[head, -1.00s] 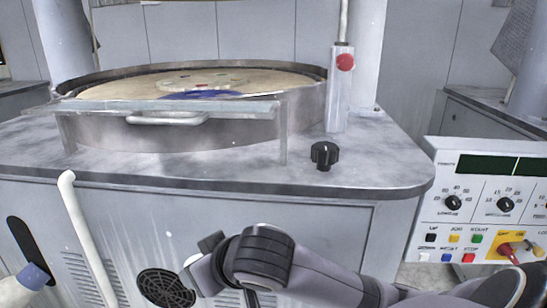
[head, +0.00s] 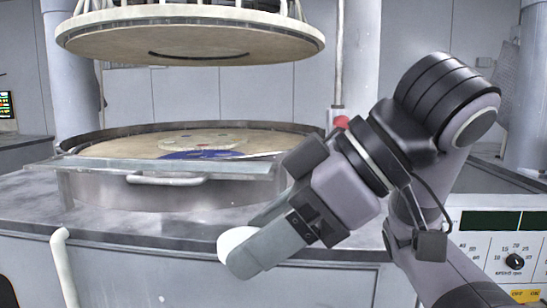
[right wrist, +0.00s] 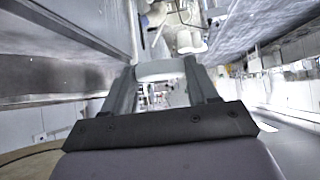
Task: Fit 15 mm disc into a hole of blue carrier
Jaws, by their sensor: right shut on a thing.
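My right gripper (head: 244,250) is shut on a white disc (head: 234,240), held in front of the machine's front edge, below platen height. In the right wrist view the white disc (right wrist: 160,71) sits between the two fingertips of my right gripper (right wrist: 162,78). The blue carrier (head: 190,155) lies on the tan lower platen (head: 115,150), toward its front, well apart from the disc. Its holes cannot be made out from here. My left gripper is not in view.
A raised upper platen (head: 190,40) hangs over the lower one. A metal rim (head: 100,190) and a clear shelf with a white handle (head: 165,180) stand at the platen's front. A control panel (head: 500,250) is at the lower right. A red button (head: 341,122) is behind my arm.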

